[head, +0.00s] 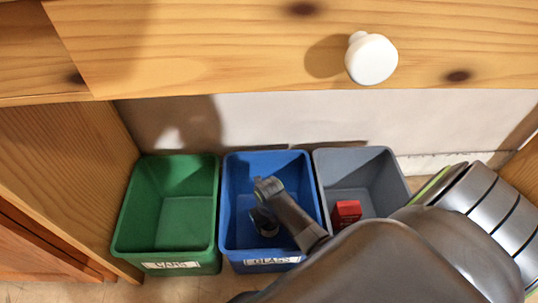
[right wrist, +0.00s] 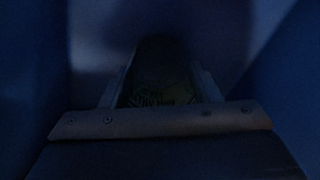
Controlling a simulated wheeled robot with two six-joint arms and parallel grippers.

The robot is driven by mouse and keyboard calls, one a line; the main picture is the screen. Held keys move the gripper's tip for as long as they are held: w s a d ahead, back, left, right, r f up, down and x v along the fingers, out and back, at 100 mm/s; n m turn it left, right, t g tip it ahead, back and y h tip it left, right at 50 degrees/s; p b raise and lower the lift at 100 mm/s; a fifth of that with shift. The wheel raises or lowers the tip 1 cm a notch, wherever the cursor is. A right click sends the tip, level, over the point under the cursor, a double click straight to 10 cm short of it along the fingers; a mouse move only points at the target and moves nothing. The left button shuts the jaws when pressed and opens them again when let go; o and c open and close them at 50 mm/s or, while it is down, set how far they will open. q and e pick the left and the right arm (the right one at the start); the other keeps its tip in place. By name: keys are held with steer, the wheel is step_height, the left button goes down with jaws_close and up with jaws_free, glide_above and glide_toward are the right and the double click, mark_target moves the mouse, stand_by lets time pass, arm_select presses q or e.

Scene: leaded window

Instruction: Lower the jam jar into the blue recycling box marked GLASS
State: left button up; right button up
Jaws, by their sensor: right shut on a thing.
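The blue box (head: 232,205) marked GLASS stands on the floor in the middle of three boxes in the head view. My right arm reaches down into it, with the right gripper (head: 264,218) inside the walls. In the dark right wrist view, my right gripper (right wrist: 160,92) is shut on the jam jar (right wrist: 160,68), which shows as a dark shape with faint greenish markings between the fingers. Blue walls surround it there. I cannot make out the jar in the head view, nor whether it touches the box floor. My left gripper is not in view.
A green box (head: 128,225) marked CANS stands left of the blue one. A grey box (head: 393,180) on the right holds a red object (head: 346,213). A wooden drawer front (head: 220,50) with a white knob (head: 371,59) overhangs the boxes.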

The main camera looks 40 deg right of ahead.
steer(key=o, duration=1.1)
steer(key=shift+o, duration=0.2)
step_height(320, 180, up, 18)
steer(key=p, duration=1.1)
steer(key=shift+f, duration=0.25)
